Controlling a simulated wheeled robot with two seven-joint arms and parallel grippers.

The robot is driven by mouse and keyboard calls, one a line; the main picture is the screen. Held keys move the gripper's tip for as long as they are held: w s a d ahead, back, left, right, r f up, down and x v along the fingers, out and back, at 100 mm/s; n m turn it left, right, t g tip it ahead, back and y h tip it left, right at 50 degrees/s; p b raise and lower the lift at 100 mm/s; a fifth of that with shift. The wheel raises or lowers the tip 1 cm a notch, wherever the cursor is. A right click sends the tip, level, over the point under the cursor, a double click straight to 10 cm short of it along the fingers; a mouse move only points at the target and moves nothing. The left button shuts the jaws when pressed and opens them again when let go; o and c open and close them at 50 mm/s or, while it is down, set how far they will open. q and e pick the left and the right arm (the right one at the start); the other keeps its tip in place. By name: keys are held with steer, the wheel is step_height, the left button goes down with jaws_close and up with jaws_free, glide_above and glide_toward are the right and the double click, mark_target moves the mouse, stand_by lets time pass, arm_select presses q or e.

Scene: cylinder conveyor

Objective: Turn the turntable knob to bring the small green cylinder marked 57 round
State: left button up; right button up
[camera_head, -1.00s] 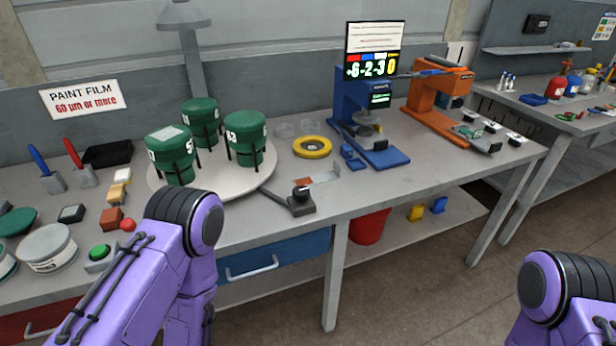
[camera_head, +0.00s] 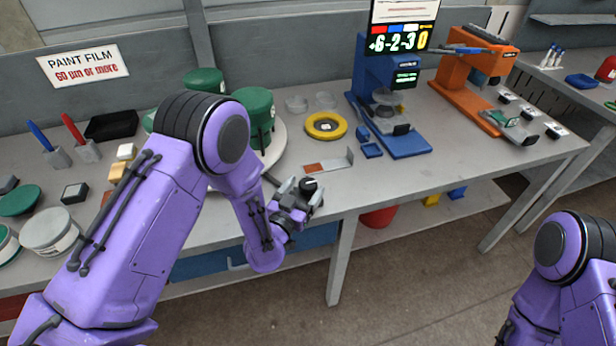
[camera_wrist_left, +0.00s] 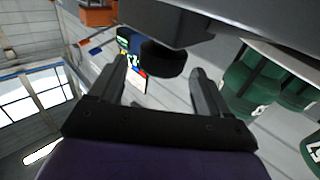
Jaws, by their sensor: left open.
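The black turntable knob (camera_head: 309,185) sits at the bench's front edge, beside the round pale turntable (camera_head: 280,140). My left gripper (camera_head: 299,191) is open at the knob. In the left wrist view the dark knob (camera_wrist_left: 163,60) shows between the two spread fingers; I cannot tell whether they touch it. Green cylinders stand on the turntable: one at the back (camera_head: 205,79), one at the right (camera_head: 256,108). A third is mostly hidden behind my left arm. My right gripper is out of view.
A yellow ring (camera_head: 326,126) and a small metal bracket (camera_head: 330,163) lie right of the turntable. Tubs, brushes and small blocks crowd the bench's left part.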

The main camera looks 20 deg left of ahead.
mark_target(304, 190)
arm_select(q)
steer(key=w, duration=0.3)
steer(key=shift+d+f, duration=0.2)
steer(key=shift+d, duration=0.05)
steer(key=shift+s+r, duration=0.1)
steer(key=c, duration=1)
steer(key=shift+o, duration=0.2)
steer(key=shift+n+y, duration=0.6)
steer(key=shift+y, duration=0.5)
steer(key=shift+n+y+b, duration=0.9)
steer(key=shift+n+y, duration=0.9)
steer(key=shift+y, duration=0.7)
steer(key=shift+n+g+y, duration=0.4)
steer(key=shift+y, duration=0.2)
steer(key=o, duration=1)
steer(key=shift+c, duration=0.2)
